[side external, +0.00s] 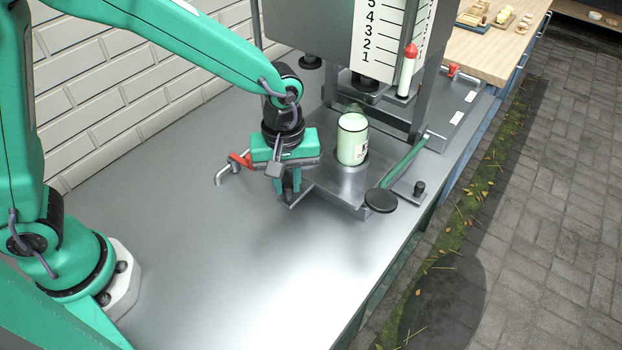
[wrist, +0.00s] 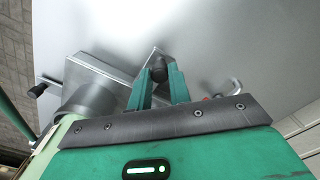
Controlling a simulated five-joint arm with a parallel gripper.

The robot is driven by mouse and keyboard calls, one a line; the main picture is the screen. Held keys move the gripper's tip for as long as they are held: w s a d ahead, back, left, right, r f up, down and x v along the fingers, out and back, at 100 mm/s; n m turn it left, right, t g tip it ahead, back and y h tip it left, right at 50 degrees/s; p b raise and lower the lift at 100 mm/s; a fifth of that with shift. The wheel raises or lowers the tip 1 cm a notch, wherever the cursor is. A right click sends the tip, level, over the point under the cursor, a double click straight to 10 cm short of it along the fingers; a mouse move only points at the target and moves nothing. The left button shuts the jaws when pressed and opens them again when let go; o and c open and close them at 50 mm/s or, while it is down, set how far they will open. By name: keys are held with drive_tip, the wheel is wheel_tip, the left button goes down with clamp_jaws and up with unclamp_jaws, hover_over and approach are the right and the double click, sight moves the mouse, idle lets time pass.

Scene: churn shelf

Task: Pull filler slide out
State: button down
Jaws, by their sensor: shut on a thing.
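The filler slide (side external: 328,186) is a flat metal plate under the filler, with a light green jar (side external: 352,140) standing upright on it. In the wrist view, the slide's plate (wrist: 88,72) lies left of my fingers, with a round metal seat on it. My gripper (side external: 289,190) is low at the slide's left front corner. In the wrist view my gripper (wrist: 159,76) is shut on a black knob (wrist: 158,66) on a small metal bracket by the slide. The gripper hides much of that corner in the side view.
A red-handled bent tap (side external: 240,161) is just left of my gripper. A green lever (side external: 405,163) and a black disc (side external: 381,200) stand to the right. The filler frame with its numbered scale (side external: 388,35) rises behind. The metal bench (side external: 215,265) is clear in front.

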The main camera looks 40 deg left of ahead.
drive_tip(key=s, duration=1)
drive_tip(key=shift+s, duration=0.3)
drive_tip(key=shift+d+r, duration=0.1)
drive_tip(key=c, duration=1.3)
unclamp_jaws()
wheel_tip(320, 180, up, 8)
